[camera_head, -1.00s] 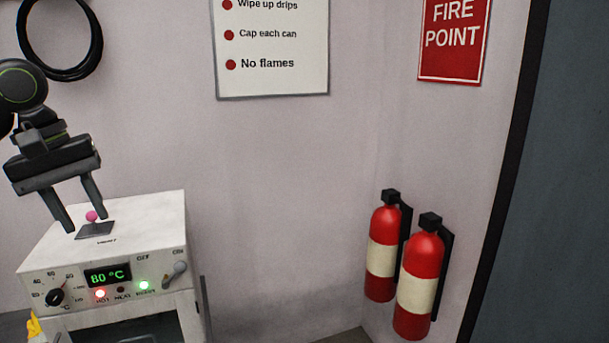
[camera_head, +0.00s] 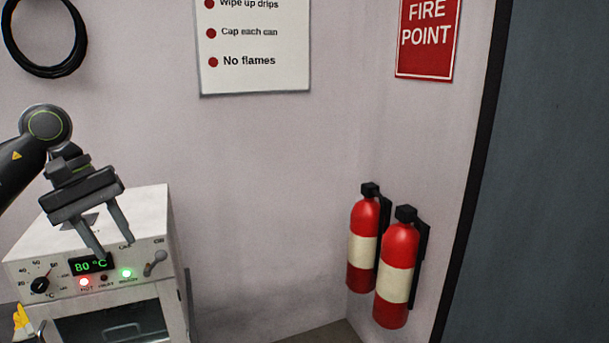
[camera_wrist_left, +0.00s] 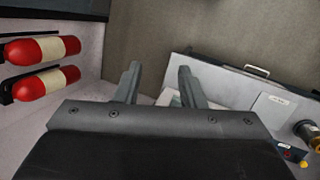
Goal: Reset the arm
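My left gripper (camera_head: 116,249) hangs fingers-down in front of the upper front of a white oven (camera_head: 148,203). Its fingers are apart with nothing between them. The fingertips overlap the oven's display (camera_head: 88,265) and panel in the picture; I cannot tell whether they touch. The display reads 80 °C, and a red and a green lamp are lit. A lever (camera_head: 155,263) sits at the panel's right. In the left wrist view the gripper (camera_wrist_left: 159,69) also shows open and empty. My right gripper is not in view.
Two red fire extinguishers (camera_head: 396,272) hang on the wall at the right, and also show in the left wrist view (camera_wrist_left: 40,85). A black coil (camera_head: 45,72) hangs at upper left. Space between oven and extinguishers is clear. A dark panel (camera_head: 545,180) stands far right.

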